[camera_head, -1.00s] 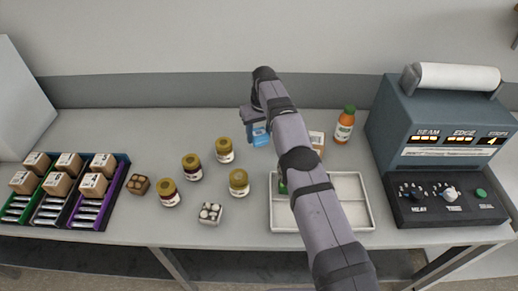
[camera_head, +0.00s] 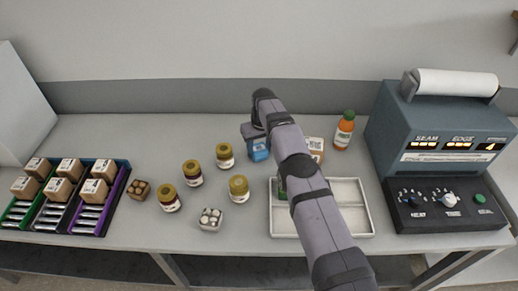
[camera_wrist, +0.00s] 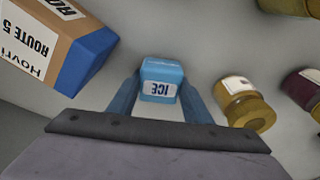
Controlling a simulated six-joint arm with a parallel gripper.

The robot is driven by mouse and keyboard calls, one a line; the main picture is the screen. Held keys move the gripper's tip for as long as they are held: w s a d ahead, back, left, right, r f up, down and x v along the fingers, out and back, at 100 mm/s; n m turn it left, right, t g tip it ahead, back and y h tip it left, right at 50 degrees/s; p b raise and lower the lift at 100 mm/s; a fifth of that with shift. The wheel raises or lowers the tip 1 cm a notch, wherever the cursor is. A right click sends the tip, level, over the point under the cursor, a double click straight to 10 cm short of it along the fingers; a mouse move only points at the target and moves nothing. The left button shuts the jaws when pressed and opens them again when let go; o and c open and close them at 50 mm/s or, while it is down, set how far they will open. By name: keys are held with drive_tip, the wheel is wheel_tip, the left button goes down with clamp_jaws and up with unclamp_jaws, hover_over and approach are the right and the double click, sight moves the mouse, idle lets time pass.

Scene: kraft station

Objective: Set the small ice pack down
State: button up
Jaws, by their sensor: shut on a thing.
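The small ice pack (camera_wrist: 161,78) is a light blue block with a white label reading ICE. In the wrist view it sits between the two blue fingers of my gripper (camera_wrist: 162,92), which is shut on it. In the head view the ice pack (camera_head: 259,150) shows just below my gripper (camera_head: 256,140), near the back middle of the table. My arm covers part of that area. I cannot tell whether the pack's underside touches the table.
A cardboard box (camera_head: 315,147) stands right of the ice pack, beside an orange bottle (camera_head: 344,130). Several jars (camera_head: 225,156) stand to the left. A white divided tray (camera_head: 347,191) lies in front, partly behind my arm. A sealing machine (camera_head: 447,150) stands at right.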

sight(261, 151)
drive_tip(key=shift+f, duration=0.15)
drive_tip(key=o, duration=1.1)
drive_tip(key=r, duration=0.4)
drive_tip(key=s+r+b, duration=0.1)
drive_tip(key=r, duration=0.3)
drive_tip(key=r+b, duration=0.1)
drive_tip(key=r, duration=0.3)
drive_tip(key=shift+s+d+r, duration=0.15)
drive_tip(key=shift+s+d, duration=0.2)
